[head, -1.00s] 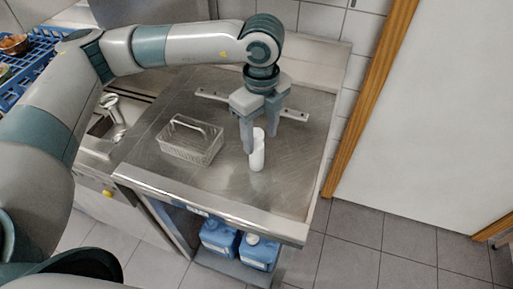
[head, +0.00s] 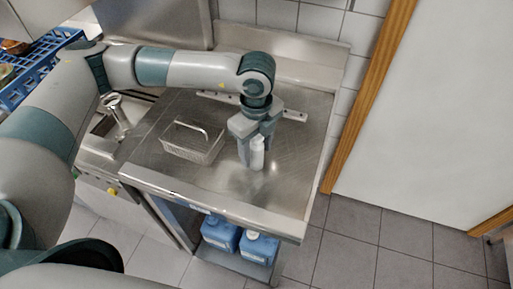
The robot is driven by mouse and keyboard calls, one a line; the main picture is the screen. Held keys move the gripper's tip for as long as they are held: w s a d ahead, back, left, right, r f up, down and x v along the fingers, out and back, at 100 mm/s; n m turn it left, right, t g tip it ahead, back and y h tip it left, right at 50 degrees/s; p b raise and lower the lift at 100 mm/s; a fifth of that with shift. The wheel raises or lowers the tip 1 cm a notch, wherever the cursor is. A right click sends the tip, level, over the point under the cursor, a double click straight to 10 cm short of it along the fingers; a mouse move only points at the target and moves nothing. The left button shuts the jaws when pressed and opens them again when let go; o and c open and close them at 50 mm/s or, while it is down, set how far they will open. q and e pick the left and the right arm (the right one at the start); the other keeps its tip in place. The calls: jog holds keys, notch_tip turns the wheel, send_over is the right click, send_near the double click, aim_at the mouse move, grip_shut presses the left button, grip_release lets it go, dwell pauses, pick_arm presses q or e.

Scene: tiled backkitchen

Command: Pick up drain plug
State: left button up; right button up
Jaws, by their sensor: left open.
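The drain plug (head: 257,158) looks like a slim white upright cylinder standing on the steel worktop. My left gripper (head: 255,151) points down over it from above. Its fingers are open, one on the left of the plug and one at its right and behind it. The upper part of the plug is between the fingers and its lower part shows below them. I cannot tell whether either finger touches it. My right gripper is not in view.
A wire basket (head: 193,148) with a handle stands left of the plug on the steel worktop (head: 215,180). A sink with a tap (head: 115,105) lies further left. Blue canisters (head: 258,247) sit on the shelf below. The worktop right of the plug is clear.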

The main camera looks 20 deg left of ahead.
pick_arm(q)
jog(key=shift+f, duration=0.2)
dwell(0.3)
jog(key=c, duration=1.1)
jog(key=shift+c, duration=0.2)
jog(key=shift+r, duration=0.15)
